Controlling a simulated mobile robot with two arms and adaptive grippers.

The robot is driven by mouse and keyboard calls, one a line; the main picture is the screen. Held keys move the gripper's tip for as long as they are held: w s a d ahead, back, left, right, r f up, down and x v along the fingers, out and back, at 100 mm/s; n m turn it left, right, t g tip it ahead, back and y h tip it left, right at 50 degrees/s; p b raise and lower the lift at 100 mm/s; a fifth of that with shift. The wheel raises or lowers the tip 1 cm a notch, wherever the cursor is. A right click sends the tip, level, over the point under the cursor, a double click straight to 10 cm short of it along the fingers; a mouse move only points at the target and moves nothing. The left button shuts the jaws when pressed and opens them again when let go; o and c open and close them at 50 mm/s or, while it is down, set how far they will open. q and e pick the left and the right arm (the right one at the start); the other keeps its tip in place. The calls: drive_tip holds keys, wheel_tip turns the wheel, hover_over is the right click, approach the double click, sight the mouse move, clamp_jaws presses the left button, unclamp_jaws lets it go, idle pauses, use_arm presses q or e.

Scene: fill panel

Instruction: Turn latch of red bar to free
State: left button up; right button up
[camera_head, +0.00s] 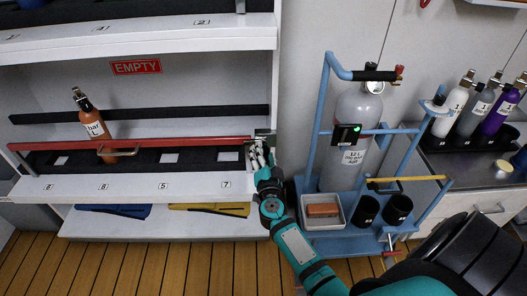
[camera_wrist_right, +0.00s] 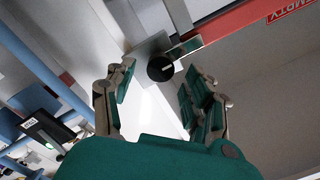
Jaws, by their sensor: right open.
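The red bar (camera_head: 180,143) runs across the front of the middle shelf in the head view, and its end shows at the upper right in the right wrist view (camera_wrist_right: 240,28). The latch (camera_wrist_right: 161,68) sits by the bar's right end, with a round black knob and a metal plate. In the head view the latch (camera_head: 263,134) is small and partly hidden by my gripper. My right gripper (camera_head: 257,156) is at the bar's right end. In the right wrist view its fingers (camera_wrist_right: 160,98) are spread, with the knob beyond and between them. My left gripper is out of view.
A brown bottle (camera_head: 92,123) leans behind the red bar on the numbered shelf (camera_head: 120,187). A blue cart (camera_head: 324,120) with a large grey cylinder (camera_head: 357,130) stands just right of my gripper. Several smaller cylinders stand on the counter at far right.

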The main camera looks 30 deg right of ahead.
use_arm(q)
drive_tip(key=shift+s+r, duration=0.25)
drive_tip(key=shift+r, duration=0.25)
use_arm(e)
drive_tip(key=shift+x, duration=1.3)
clamp_jaws()
